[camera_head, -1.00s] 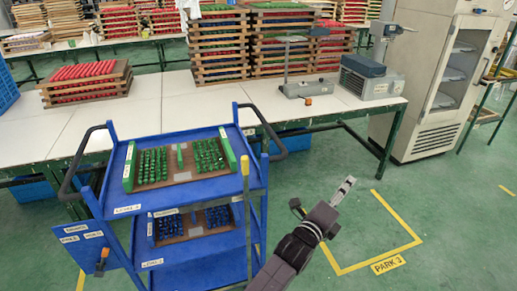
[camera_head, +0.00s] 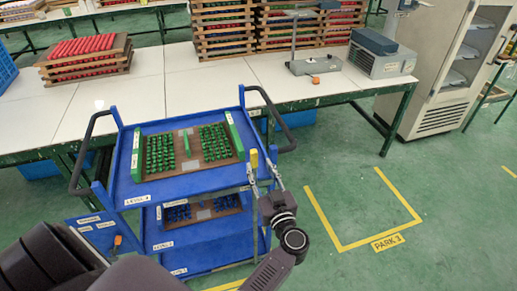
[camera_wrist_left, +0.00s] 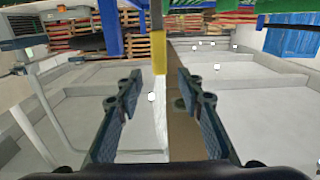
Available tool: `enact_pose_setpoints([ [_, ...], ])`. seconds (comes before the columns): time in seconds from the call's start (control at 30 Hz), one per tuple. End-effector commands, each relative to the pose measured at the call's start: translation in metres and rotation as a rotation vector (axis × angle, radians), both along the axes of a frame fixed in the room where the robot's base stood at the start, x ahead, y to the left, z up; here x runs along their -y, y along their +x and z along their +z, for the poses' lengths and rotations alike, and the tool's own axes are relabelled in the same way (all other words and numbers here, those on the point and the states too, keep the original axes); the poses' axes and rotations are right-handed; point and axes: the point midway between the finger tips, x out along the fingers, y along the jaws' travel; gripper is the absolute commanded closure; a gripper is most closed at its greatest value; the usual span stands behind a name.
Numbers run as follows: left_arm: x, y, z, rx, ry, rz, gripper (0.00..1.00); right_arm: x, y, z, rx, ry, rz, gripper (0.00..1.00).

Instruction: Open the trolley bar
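The blue trolley (camera_head: 185,187) stands in front of the long table. Its bar (camera_head: 254,159), a thin upright pole with a yellow top, stands at the trolley's near right corner. My left gripper (camera_head: 263,170) is at this bar, its fingers spread near the yellow part. No contact with the bar shows. My right gripper is not in view.
The trolley's upper shelf holds a board of green parts (camera_head: 188,148), the lower one blue parts (camera_head: 200,209). The table (camera_head: 130,85) carries red parts (camera_head: 85,47) and a scale (camera_head: 383,55). Green floor (camera_head: 355,200) with a yellow marking is clear at right.

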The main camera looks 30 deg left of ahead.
Motion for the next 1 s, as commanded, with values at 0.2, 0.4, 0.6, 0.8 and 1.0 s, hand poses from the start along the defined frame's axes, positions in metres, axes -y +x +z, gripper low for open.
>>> enact_pose_setpoints([
  [0.2, -0.025, 0.021, -0.003, 0.004, 0.005, 0.0, 0.65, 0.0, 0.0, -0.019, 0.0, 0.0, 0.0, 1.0],
  [0.4, -0.047, 0.04, -0.003, 0.003, 0.005, -0.001, 0.65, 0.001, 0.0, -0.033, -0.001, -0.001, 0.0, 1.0],
  [0.6, -0.056, 0.049, 0.0, 0.001, 0.004, -0.002, 0.65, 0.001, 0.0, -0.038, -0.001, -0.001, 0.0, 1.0],
  [0.8, -0.057, 0.049, 0.001, 0.0, 0.005, -0.002, 0.65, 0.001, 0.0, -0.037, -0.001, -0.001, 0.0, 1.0],
  [1.0, -0.056, 0.049, 0.001, 0.001, 0.004, -0.002, 0.83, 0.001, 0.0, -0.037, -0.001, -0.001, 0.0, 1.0],
])
